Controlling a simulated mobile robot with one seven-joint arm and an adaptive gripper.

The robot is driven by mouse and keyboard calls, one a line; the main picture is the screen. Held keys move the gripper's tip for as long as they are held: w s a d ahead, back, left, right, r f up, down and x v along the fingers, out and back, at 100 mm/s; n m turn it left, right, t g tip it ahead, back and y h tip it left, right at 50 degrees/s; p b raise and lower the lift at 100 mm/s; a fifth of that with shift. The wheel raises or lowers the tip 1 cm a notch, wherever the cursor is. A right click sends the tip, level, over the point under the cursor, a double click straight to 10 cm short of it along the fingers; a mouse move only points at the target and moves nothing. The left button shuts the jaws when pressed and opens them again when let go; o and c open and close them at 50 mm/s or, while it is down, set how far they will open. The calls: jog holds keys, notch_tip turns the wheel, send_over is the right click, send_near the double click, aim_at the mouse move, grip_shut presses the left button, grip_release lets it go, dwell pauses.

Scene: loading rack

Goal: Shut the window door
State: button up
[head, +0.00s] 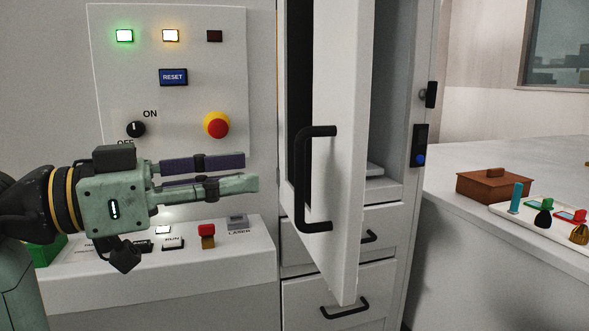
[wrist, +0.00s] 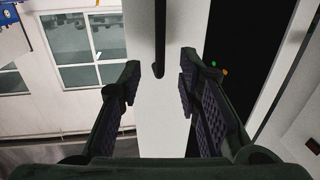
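The white door (head: 340,90) stands open from the tall cabinet, swung out toward the camera, with shelf space showing behind it. Its black bar handle (head: 301,180) faces left, toward my gripper (head: 252,173). My gripper is left of the handle and points right at it, with its fingers apart and nothing held. In the wrist view, my open fingers (wrist: 160,78) frame the white door strip (wrist: 160,115). The black handle (wrist: 160,35) shows at the top of that strip, beyond the fingertips. A dark area (wrist: 235,50) borders the strip on the right.
A control panel (head: 240,60) with a red emergency button (head: 217,125) is behind my gripper, and a console (head: 262,262) is below. Cabinet drawers (head: 300,300) are under the door. A counter (head: 465,225) at right holds a brown box (head: 495,188) and a tray of small items.

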jog(key=p, duration=0.1)
send_over(299, 225)
jog(key=shift+w, duration=0.35)
jog(key=shift+c, duration=0.2)
grip_shut()
dwell(0.5)
